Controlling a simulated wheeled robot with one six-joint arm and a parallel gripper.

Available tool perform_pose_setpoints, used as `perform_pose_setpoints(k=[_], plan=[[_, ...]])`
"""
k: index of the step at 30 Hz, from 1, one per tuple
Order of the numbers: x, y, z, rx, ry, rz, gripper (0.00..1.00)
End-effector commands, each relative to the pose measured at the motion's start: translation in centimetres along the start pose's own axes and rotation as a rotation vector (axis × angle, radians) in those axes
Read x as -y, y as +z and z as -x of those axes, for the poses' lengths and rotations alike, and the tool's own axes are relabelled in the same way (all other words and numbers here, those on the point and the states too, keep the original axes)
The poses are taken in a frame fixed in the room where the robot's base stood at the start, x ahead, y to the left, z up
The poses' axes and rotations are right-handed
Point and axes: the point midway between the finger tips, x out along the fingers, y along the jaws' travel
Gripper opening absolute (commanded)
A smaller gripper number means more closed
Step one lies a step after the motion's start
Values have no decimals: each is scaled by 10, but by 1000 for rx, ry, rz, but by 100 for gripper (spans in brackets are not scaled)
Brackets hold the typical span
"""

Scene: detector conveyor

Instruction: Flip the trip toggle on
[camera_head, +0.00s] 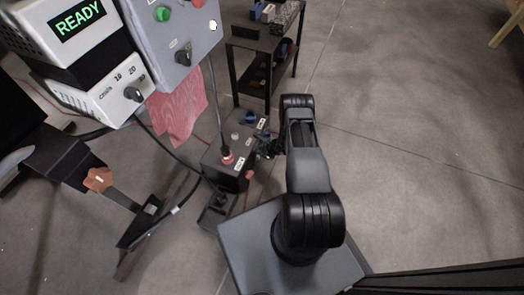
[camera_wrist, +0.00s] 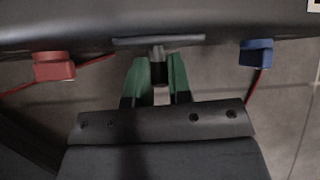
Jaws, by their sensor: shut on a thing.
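My gripper (camera_head: 266,148) is at the box's right side, small and partly hidden in the head view. In the wrist view, the green fingers of my gripper (camera_wrist: 157,76) are shut on a short dark lever (camera_wrist: 158,72) with a metal stem, which appears to be the trip toggle. The lever is below a grey bar (camera_wrist: 158,41) on the dark box side. Its on or off position cannot be told.
In the wrist view, a red block (camera_wrist: 54,66) is left of my gripper and a blue block (camera_wrist: 256,53) is right. A READY display (camera_head: 78,20) and a grey panel (camera_head: 182,40) stand upper left. A black shelf (camera_head: 262,45) is behind.

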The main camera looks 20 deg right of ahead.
Motion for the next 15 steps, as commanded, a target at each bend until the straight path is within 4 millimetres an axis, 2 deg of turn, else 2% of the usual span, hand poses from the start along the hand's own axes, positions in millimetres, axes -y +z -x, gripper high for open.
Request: perform_pose_setpoints(k=[1, 2, 9, 15], plan=[[0, 0, 0, -1, 1, 0, 0], [0, 0, 0, -1, 1, 0, 20], [0, 0, 0, 0, 0, 1, 43], [0, 0, 0, 1, 0, 1, 44]])
